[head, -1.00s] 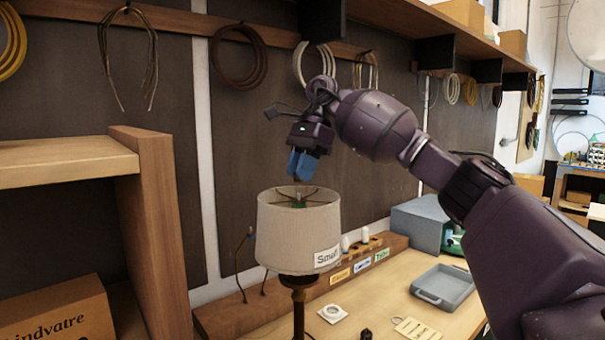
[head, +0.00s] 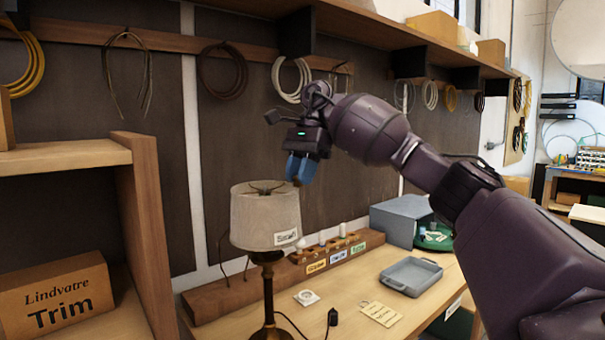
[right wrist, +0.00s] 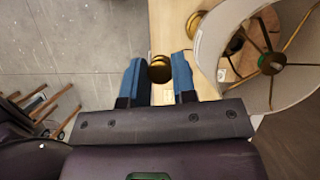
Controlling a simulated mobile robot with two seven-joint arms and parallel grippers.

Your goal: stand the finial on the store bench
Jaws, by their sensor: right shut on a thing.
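My right gripper (head: 299,170) is in the air above and just right of the lamp shade (head: 264,218), fingers pointing down. Its blue fingers are closed on a small brass finial (right wrist: 160,68), seen between them in the right wrist view. In the head view only a small brownish tip of the finial (head: 297,182) shows below the fingers. The lamp (head: 268,285) stands upright with its shade on. A light wooden bench (head: 420,318) lies below; I cannot tell whether it is the store bench. My left gripper is not in view.
On the bench are a grey tray (head: 411,277), a tag card (head: 381,313), a black plug (head: 333,317) and a white ring piece (head: 307,298). A labelled wooden rack (head: 245,290) runs along the back. A shelf (head: 150,220) with a box (head: 55,297) stands at left.

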